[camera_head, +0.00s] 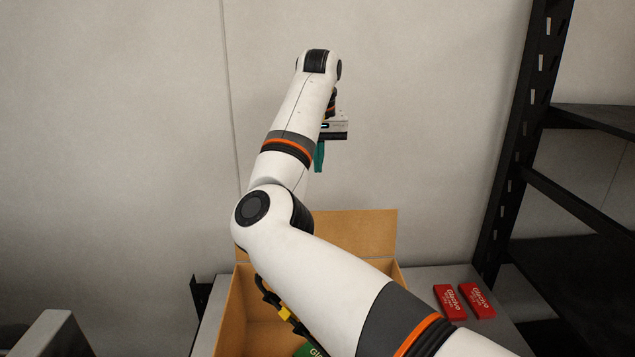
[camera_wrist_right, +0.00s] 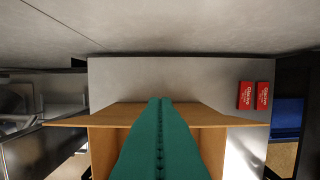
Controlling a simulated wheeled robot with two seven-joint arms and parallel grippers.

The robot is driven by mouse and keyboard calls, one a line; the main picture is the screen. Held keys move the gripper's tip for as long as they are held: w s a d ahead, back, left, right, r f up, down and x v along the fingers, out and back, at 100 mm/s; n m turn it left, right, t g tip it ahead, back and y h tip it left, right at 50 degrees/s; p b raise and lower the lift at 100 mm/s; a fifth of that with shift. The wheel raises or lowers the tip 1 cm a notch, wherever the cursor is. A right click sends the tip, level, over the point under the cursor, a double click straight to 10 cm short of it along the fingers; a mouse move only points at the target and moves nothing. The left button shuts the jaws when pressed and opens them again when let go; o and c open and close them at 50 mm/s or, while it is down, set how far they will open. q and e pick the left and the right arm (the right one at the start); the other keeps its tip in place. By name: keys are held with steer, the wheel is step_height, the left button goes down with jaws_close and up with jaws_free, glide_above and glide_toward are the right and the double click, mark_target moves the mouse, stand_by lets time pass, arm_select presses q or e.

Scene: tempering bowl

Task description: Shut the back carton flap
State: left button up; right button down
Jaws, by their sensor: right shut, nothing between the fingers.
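The open carton (camera_head: 235,310) stands on a grey table, partly hidden by my right arm. Its back flap (camera_head: 370,232) stands up from the far edge, with its left part behind the arm. In the right wrist view the flap (camera_wrist_right: 105,116) is a wide tan strip across the carton, crossed by my fingers. My right gripper (camera_head: 319,156), with teal fingers, is higher in the picture than the flap and apart from it there. Its fingers (camera_wrist_right: 159,105) are together with nothing between them. My left gripper is not in view.
Two red boxes (camera_head: 450,302) (camera_head: 477,300) lie on the grey table (camera_head: 425,280) right of the carton. A black-and-yellow item (camera_head: 284,313) and something green (camera_head: 306,350) show at the carton opening. A black shelf rack (camera_head: 520,150) stands right; a plain wall (camera_head: 120,130) is behind.

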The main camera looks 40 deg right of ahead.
step_height(320, 180, down, 9)
steer(key=s+a+p, duration=0.2)
steer(key=p, duration=0.2)
steer(key=shift+s+r, duration=0.15)
steer(key=shift+r, duration=0.05)
steer(key=shift+d, duration=0.1)
stand_by(0.3)
